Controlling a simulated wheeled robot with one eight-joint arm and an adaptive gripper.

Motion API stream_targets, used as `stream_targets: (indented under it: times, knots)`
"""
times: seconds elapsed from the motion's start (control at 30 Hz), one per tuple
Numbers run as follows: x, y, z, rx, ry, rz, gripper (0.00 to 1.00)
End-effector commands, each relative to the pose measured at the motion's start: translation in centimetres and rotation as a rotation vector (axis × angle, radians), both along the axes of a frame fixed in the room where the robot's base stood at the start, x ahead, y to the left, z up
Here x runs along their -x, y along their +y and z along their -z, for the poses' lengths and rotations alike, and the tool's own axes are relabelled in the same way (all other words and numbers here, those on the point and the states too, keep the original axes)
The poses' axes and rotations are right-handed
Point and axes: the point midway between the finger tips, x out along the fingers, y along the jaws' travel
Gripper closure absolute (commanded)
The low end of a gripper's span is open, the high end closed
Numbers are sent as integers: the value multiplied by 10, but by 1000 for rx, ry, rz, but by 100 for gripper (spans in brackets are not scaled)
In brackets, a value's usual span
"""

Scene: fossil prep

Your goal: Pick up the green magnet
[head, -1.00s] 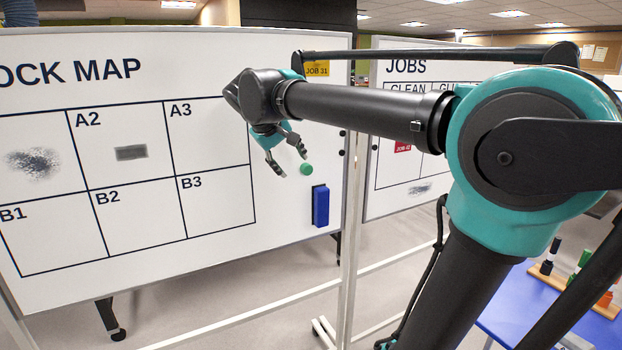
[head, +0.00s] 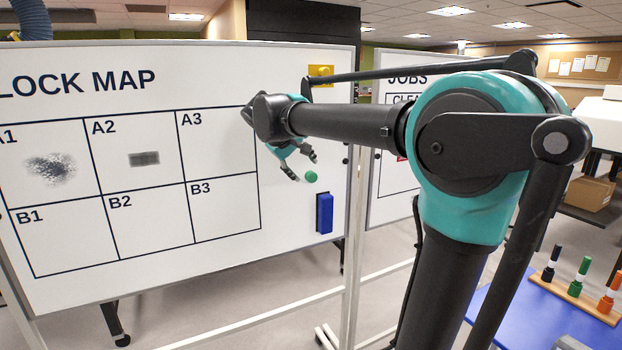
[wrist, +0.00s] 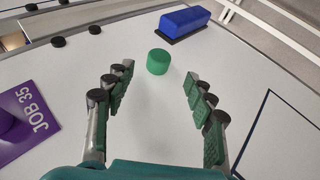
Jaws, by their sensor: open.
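The green magnet (head: 311,177) is a small round piece on the whiteboard (head: 282,100), right of the grid and above the blue eraser. In the wrist view the green magnet (wrist: 158,62) lies ahead of my gripper (wrist: 158,82), roughly midway between the lines of the two fingers and just beyond their tips. My gripper (head: 302,168) is open and empty. In the head view its fingers are close to the magnet at its upper left. I cannot tell the exact gap to the board.
A blue eraser (wrist: 185,20) sits beyond the magnet in the wrist view. A blue table (head: 540,318) with upright markers (head: 580,277) stands at lower right.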

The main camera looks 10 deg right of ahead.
Motion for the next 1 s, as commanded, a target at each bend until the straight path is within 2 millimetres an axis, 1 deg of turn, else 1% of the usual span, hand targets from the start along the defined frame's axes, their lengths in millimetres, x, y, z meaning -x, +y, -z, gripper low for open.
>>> stream_targets:
  times: [0.27, 0.4, 0.57, 0.8, 1.0]
  knots:
    - [-8, -8, 11, -1, 0, 1, 45]
    - [-18, -18, 25, -1, -1, 3, 45]
    - [-29, -26, 39, 0, -1, 1, 45]
    - [-30, -27, 40, 0, -1, -1, 45]
    - [-30, -27, 40, 0, -1, -1, 70]
